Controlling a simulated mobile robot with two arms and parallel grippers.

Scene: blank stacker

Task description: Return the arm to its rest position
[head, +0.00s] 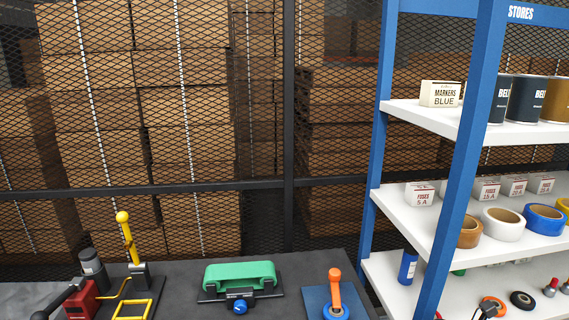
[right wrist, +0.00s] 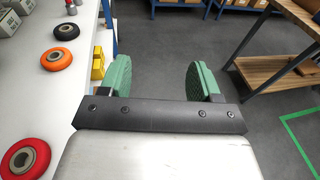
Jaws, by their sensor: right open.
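My right gripper (right wrist: 158,84) shows in the right wrist view, its two green-padded fingers wide apart with only grey floor visible between them. It holds nothing. It is beside a white shelf board (right wrist: 88,100), which runs along the left of that view. In the head view I see neither of my grippers. My left gripper is not in any view.
In the head view, a blue-framed shelf rack (head: 465,150) stands at the right. A dark bench (head: 180,292) carries a green-topped device (head: 240,275) and an orange-handled tool (head: 335,287). The right wrist view shows a wooden bench (right wrist: 285,50) at right and open floor.

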